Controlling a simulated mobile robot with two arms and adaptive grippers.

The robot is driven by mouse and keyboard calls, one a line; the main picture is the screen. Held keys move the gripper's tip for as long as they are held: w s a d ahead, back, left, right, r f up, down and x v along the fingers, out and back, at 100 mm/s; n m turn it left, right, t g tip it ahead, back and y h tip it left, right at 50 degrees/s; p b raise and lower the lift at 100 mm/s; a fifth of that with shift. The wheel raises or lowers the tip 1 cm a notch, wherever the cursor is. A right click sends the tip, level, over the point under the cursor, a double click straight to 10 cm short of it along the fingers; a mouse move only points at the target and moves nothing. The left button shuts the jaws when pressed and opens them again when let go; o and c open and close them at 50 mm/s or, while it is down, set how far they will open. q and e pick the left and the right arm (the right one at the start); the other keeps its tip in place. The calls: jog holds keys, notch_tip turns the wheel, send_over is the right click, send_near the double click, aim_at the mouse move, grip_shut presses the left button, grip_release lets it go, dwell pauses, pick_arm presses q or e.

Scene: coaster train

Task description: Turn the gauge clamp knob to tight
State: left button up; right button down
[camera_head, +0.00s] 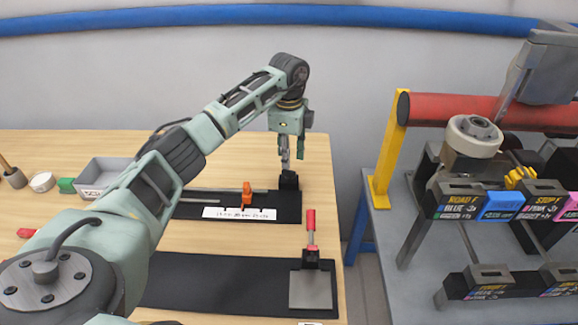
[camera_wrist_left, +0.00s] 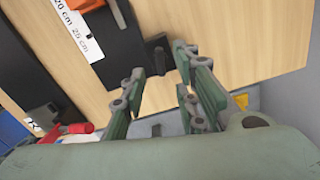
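The gauge (camera_head: 206,209) is a black base with a rail and a white centimetre scale, lying on the wooden table. An orange clamp piece (camera_head: 247,195) stands upright on its rail; I cannot tell its knob's setting. A black end block (camera_head: 288,181) stands at the rail's right end. My left gripper (camera_head: 288,165) points down just above or behind this block, right of the orange piece. In the left wrist view, its fingers (camera_wrist_left: 158,60) are spread with nothing between them, and the black block (camera_wrist_left: 157,52) shows near the fingertips. My right gripper is not in view.
A red-handled lever (camera_head: 311,228) stands by a grey plate on a second black base in front. A grey tray (camera_head: 103,177) sits left, behind my arm. A steel bench (camera_head: 385,240) with labelled blocks and a red tube stands right, across a gap.

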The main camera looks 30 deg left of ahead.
aim_at(289, 171)
pick_arm(q)
jog(key=shift+f+p, duration=0.5)
jog(key=shift+f, duration=2.1)
grip_shut()
